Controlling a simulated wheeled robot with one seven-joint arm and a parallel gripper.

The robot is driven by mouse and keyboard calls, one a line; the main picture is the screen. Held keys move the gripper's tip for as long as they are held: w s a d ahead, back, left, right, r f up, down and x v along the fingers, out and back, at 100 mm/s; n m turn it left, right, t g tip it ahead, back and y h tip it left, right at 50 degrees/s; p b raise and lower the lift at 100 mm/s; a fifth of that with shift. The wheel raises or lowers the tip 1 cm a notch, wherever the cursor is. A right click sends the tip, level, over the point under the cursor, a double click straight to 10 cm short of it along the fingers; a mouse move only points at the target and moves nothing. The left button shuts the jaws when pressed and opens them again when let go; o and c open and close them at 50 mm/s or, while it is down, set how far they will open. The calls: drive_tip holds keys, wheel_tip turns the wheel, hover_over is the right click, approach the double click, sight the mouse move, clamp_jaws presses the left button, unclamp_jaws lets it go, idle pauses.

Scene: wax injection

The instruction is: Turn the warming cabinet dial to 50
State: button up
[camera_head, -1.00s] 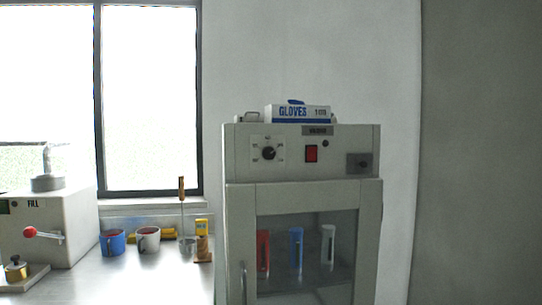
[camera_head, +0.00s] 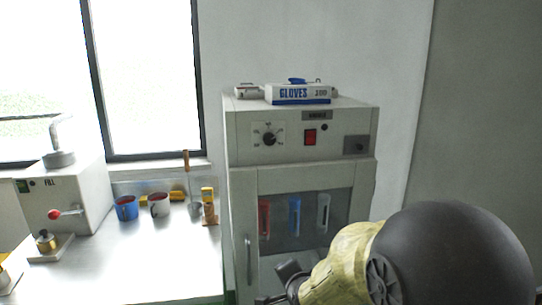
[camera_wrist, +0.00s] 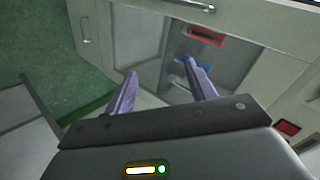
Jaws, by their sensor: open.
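The warming cabinet (camera_head: 300,178) is a pale grey box with a glass door, standing right of the bench. Its black dial (camera_head: 269,139) sits on a scale plate at the upper left of the front panel; the pointer's reading is too small to tell. A red switch (camera_head: 310,137) is right of the dial. My gripper (camera_wrist: 160,88) is open and empty, below and in front of the glass door. In the wrist view the cabinet looks tilted, with the red switch (camera_wrist: 288,128) at the lower right. The dial does not show there.
A glove box (camera_head: 300,93) lies on the cabinet. The door handle (camera_head: 249,262) juts out at the lower left. Red, blue and white items stand behind the glass. Mugs (camera_head: 126,208) and a machine with a red-knobbed lever (camera_head: 70,200) are on the left bench.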

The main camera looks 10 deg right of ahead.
sight(270, 140)
drive_tip(key=w+r+m+t+p, duration=0.3)
drive_tip(key=r+m+p, duration=0.3)
drive_tip(key=r, duration=0.7)
drive_tip(key=w+r+m+t+p, duration=0.4)
drive_tip(key=r+m+p, duration=0.2)
drive_tip(key=r, duration=0.8)
drive_tip(key=shift+d+p, duration=0.15)
drive_tip(key=shift+p, duration=1)
drive_tip(key=shift+w+r, duration=0.15)
drive_tip(key=w+p, duration=0.6)
drive_tip(key=w, duration=1)
drive_tip(key=shift+w+p, duration=0.1)
drive_tip(key=shift+p, duration=0.2)
drive_tip(key=shift+w, duration=0.6)
drive_tip(key=c, duration=1)
